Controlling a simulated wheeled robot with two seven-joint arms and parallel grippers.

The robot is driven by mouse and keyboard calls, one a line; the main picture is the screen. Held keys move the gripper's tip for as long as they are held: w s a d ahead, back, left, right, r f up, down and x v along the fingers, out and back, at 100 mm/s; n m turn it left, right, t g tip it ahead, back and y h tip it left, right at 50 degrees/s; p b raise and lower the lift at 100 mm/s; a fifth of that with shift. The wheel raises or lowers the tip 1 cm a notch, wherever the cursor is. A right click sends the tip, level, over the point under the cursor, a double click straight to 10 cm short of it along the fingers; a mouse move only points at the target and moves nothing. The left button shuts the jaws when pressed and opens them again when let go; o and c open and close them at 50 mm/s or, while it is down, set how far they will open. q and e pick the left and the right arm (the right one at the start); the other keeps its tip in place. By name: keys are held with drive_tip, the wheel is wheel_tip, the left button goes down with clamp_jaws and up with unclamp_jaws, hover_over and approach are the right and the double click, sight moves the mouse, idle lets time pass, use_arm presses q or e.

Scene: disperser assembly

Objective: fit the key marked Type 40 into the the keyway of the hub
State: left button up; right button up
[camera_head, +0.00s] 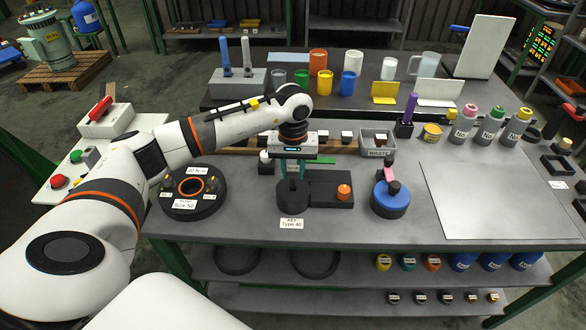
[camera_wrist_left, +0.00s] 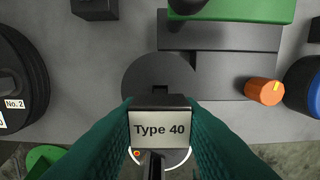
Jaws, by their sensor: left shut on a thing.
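My left gripper (camera_head: 292,176) points down in the head view, over the dark round hub (camera_head: 293,200). In the left wrist view its teal fingers (camera_wrist_left: 160,120) are shut on a dark key with a white label reading "Type 40" (camera_wrist_left: 159,126). The hub (camera_wrist_left: 140,78) lies below and partly behind the key, with a dark keyway slot in its face near the key's far edge. I cannot tell whether the key touches the hub. The key is hard to make out in the head view. My right gripper is not in view.
A dark block (camera_head: 325,183) with an orange knob (camera_head: 344,191) adjoins the hub's right side. A blue-topped round part (camera_head: 389,200) stands farther right, and a dark ring-shaped flange (camera_head: 190,198) to the left. A bare light plate (camera_head: 490,200) covers the right of the table.

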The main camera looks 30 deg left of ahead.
sight(293, 187)
use_arm(q)
drive_tip(key=shift+f+b, duration=2)
drive_tip(key=shift+f, duration=0.3)
drive_tip(key=o, duration=1.2)
wheel_tip(293, 187, up, 12)
drive_tip(key=shift+r+b, duration=0.1)
drive_tip(key=shift+b, duration=1.05)
